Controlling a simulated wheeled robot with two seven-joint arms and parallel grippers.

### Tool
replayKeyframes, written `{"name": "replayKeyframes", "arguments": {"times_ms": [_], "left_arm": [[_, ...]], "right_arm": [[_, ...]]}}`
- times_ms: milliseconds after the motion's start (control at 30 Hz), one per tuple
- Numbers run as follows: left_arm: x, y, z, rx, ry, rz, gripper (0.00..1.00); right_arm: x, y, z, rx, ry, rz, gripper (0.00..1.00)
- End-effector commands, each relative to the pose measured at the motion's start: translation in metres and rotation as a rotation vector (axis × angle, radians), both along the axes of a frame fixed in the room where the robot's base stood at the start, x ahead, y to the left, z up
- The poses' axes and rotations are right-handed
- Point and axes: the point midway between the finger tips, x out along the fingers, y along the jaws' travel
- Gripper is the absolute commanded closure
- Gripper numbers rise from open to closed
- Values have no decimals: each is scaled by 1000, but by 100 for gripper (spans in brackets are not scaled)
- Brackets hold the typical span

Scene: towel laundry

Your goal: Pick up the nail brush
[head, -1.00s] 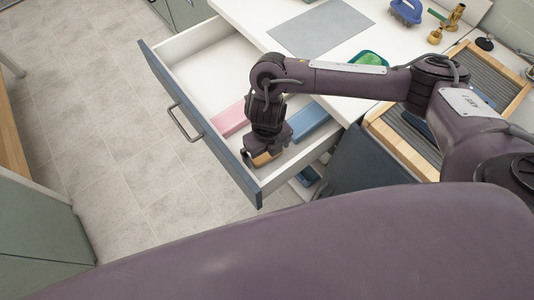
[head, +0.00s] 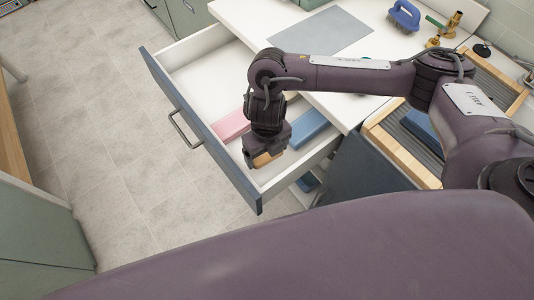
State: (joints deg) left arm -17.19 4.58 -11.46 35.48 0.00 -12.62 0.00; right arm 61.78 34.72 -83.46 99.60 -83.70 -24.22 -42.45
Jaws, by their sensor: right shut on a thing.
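My right gripper (head: 264,158) points down into the front end of the open drawer. It is shut on a small tan, wood-coloured piece that looks like the nail brush (head: 268,160); only its lower part shows below the fingers. I cannot tell how far it is above the drawer floor. My left gripper is not in view.
The open drawer (head: 205,133) also holds a pink block (head: 231,126) and a blue block (head: 308,127) near the gripper. On the white counter are a grey mat (head: 320,33), a blue handled brush (head: 404,15) and brass items (head: 453,22). A wood-framed rack (head: 388,150) stands right.

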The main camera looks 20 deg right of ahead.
Motion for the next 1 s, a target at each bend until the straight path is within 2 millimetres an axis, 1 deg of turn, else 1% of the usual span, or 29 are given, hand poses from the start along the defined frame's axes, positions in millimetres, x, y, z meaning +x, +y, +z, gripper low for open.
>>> {"name": "replayKeyframes", "arguments": {"times_ms": [33, 200, 400, 500, 600, 733, 867, 1000], "left_arm": [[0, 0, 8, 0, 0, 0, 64], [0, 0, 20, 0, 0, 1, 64], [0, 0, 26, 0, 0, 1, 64], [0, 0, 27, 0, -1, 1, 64], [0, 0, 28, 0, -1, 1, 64], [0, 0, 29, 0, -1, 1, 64], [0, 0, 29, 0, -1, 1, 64], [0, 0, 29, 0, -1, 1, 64]], "right_arm": [[3, 0, 17, 0, -8, 5, 37], [3, -1, 64, -3, -10, 4, 37], [2, 0, 114, -2, -9, 3, 37], [2, 0, 134, -1, -8, 2, 37], [2, 0, 150, -1, -7, 1, 37], [1, 0, 163, 0, -3, 0, 37], [1, 0, 168, -1, -1, 0, 37], [0, 0, 170, -1, 0, 0, 37]]}}
